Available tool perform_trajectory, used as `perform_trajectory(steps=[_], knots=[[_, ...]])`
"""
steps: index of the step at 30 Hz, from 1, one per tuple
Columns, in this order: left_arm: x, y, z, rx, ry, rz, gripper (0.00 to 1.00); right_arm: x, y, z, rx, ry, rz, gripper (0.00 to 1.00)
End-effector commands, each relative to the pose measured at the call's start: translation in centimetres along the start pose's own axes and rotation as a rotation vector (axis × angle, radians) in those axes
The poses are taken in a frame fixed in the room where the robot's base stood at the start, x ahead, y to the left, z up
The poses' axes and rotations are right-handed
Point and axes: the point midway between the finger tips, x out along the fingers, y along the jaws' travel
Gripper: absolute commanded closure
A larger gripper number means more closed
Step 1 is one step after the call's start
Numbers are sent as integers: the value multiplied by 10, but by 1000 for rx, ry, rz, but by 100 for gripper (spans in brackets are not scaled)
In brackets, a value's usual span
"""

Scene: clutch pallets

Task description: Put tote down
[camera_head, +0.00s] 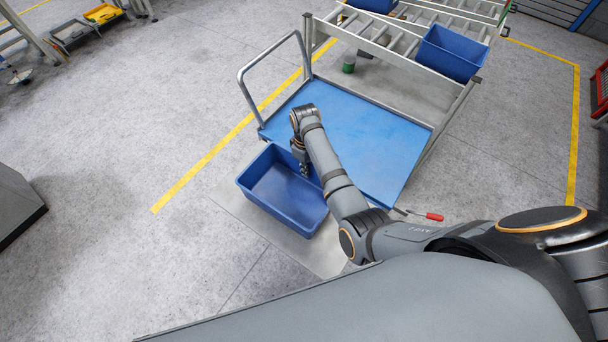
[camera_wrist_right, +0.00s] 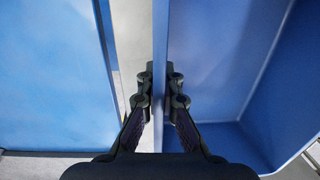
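A blue open-topped tote (camera_head: 268,204) shows left of centre in the head view, in front of a blue flat cart (camera_head: 352,137) with a metal push handle. The tote looks empty. My right gripper (camera_head: 303,168) is at the tote's edge on the cart side. In the right wrist view the gripper (camera_wrist_right: 161,90) has one finger on each side of the tote's wall (camera_wrist_right: 161,45), closed on it. The tote's inside (camera_wrist_right: 225,60) lies to the right and the cart's deck (camera_wrist_right: 50,75) to the left. I cannot tell whether the tote touches the floor. My left gripper is not in view.
A roller rack (camera_head: 400,45) behind the cart holds another blue tote (camera_head: 452,53). A green can (camera_head: 349,64) stands below the rack. A red-handled tool (camera_head: 433,216) lies near the cart's front corner. Floor left of the tote is clear, crossed by a yellow line (camera_head: 205,160).

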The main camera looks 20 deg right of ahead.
Motion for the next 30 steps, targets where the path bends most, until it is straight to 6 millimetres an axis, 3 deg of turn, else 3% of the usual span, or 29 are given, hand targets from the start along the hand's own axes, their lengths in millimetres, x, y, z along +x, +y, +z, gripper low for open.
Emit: perform_trajectory(steps=[6, 12, 23, 28, 30], knots=[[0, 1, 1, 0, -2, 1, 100, 7, -4, -6, -1, 1, -1, 100], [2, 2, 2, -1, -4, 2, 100, 37, -4, -8, 0, -1, 0, 100], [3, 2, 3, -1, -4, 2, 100, 42, -3, -8, 1, 1, 0, 100], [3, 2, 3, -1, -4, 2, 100, 42, -3, -8, 1, 0, 0, 75], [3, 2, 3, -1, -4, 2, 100, 42, -3, -8, 1, 0, 0, 72]])
